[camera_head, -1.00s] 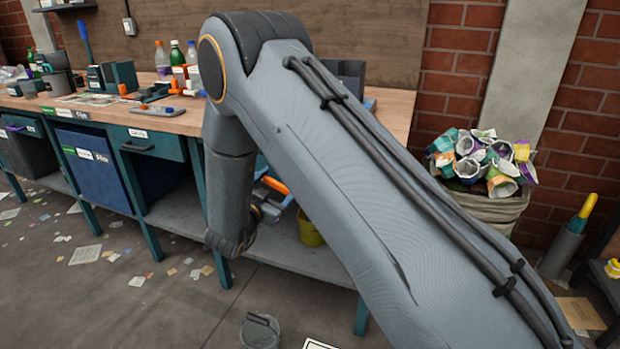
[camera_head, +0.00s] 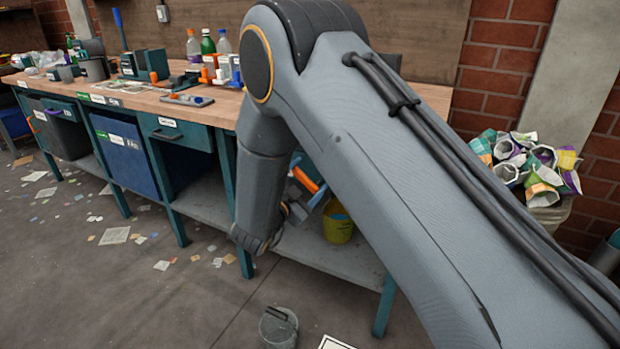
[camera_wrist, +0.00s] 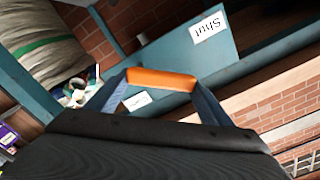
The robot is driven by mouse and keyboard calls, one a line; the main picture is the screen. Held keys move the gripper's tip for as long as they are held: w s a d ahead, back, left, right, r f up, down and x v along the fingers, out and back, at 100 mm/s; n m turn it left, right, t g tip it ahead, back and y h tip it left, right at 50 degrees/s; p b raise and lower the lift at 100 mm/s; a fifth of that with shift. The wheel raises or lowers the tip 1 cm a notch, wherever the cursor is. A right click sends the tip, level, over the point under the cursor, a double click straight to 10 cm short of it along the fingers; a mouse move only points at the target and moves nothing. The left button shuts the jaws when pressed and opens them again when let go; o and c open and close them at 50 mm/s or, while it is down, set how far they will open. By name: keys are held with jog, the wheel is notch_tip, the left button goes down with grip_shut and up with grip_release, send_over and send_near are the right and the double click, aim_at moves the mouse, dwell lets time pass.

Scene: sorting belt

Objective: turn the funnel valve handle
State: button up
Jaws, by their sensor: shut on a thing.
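The orange valve handle (camera_wrist: 160,79) shows in the wrist view as a short bar between the two blue-grey fingers of my gripper (camera_wrist: 162,90), which is shut on it. Behind it is a teal surface with a white "Shut" label (camera_wrist: 208,27) at the upper right and a second white label (camera_wrist: 138,101), probably "Open", below the handle. In the head view, the orange handle (camera_head: 305,180) shows beside my arm, under the bench top. My gripper (camera_head: 308,198) is partly seen there. My arm hides most of the funnel and valve.
A workbench (camera_head: 180,92) with bottles and tools runs along the left. A yellow bucket (camera_head: 338,228) stands on its lower shelf. A grey bucket (camera_head: 277,330) stands on the floor. A bin of crumpled packaging (camera_head: 553,218) is at the right. Open floor lies at left, with paper scraps.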

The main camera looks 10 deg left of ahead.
jog(key=o, duration=1.5)
jog(key=v, duration=0.8)
jog(key=shift+p, duration=0.3)
jog(key=shift+w, duration=0.1)
